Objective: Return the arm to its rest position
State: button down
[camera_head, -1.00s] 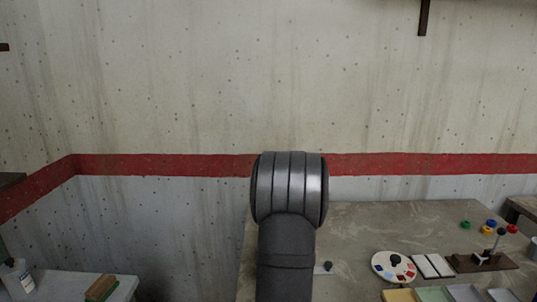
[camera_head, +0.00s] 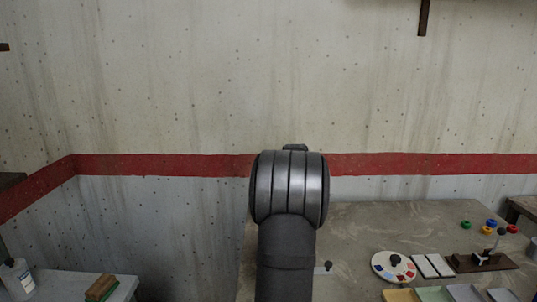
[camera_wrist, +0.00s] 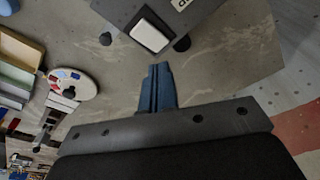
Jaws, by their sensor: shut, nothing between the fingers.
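My gripper (camera_wrist: 159,72) shows in the wrist view with its two blue fingers pressed together, shut and empty. It hangs over a bare part of the grey table and touches nothing that I can see. In the head view my arm's dark link and ribbed metal joint stand up in the middle, and the gripper itself is hidden behind them.
The grey table (camera_head: 400,225) bears a round white palette (camera_head: 393,267), white tiles (camera_head: 432,265), a brown stand (camera_head: 482,262) and several coloured rings on the right. A dark board with a white block (camera_wrist: 151,33) lies ahead in the wrist view. A side table (camera_head: 120,288) stands left.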

notch_tip(320, 180, up, 2)
jog(key=shift+r, duration=0.1)
notch_tip(320, 180, down, 6)
jog(key=shift+f, duration=0.1)
jog(key=shift+r, duration=0.3)
notch_tip(320, 180, up, 7)
jog(key=shift+s+d+f+m+h, duration=0.35)
jog(key=shift+s+d+f+m, duration=0.4)
jog(key=shift+s+d+f, duration=1)
jog(key=shift+s+d+f+m+h, duration=0.4)
jog(key=shift+s+d+f+m, duration=0.35)
jog(key=shift+d+f, duration=1.95)
jog(key=shift+s+d+f+m+h, duration=0.35)
jog(key=shift+s+d+f+m, duration=0.35)
jog(key=shift+s+d+f, duration=1.45)
